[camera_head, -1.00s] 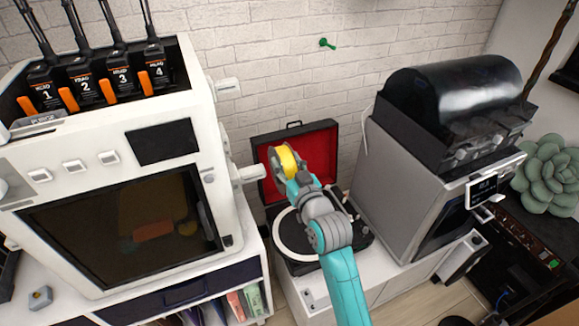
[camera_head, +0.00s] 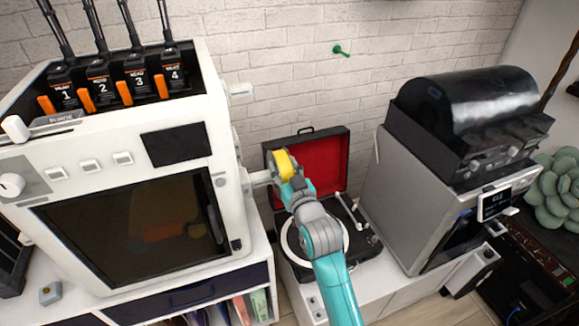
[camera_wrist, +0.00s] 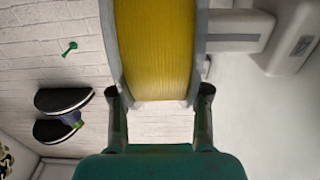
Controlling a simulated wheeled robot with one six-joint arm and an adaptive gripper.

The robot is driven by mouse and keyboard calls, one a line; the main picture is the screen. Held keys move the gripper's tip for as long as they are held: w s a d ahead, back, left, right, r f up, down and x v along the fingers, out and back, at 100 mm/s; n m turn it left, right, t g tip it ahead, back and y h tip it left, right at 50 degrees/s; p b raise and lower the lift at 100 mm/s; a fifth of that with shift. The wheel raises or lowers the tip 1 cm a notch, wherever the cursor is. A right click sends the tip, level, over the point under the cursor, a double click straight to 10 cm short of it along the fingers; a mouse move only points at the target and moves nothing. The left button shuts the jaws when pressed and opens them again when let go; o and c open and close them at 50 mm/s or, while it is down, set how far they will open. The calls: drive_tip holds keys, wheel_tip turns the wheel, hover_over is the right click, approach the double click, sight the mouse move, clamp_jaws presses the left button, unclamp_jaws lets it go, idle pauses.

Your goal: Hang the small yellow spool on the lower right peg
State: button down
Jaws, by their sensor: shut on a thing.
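The small yellow spool (camera_head: 286,165) has pale grey side flanges. My gripper (camera_wrist: 160,95) is shut on it, one finger at each flange; the spool also fills the top middle of the wrist view (camera_wrist: 155,45). I hold it in the air, right of the white printer. A white lower peg (camera_head: 261,177) sticks out of the printer's right side, with its end close against the spool's left flange. A peg shows right of the spool in the wrist view (camera_wrist: 240,24). I cannot tell whether its tip is inside the spool's hole. An upper peg (camera_head: 240,91) is empty.
The white printer (camera_head: 105,150) stands close left of my arm. An open red-lined record player (camera_head: 325,165) lies behind and below my gripper. A grey machine with a black domed top (camera_head: 470,110) stands at right. A green wall hook (camera_head: 341,51) is on the brick wall.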

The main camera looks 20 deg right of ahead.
sight(268, 174)
drive_tip(key=shift+a+r, duration=0.1)
drive_tip(key=shift+a, duration=2.15)
drive_tip(key=shift+f, duration=0.25)
drive_tip(key=shift+c, duration=2.3)
unclamp_jaws()
drive_tip(key=shift+s+f, duration=0.1)
drive_tip(key=shift+f, duration=0.05)
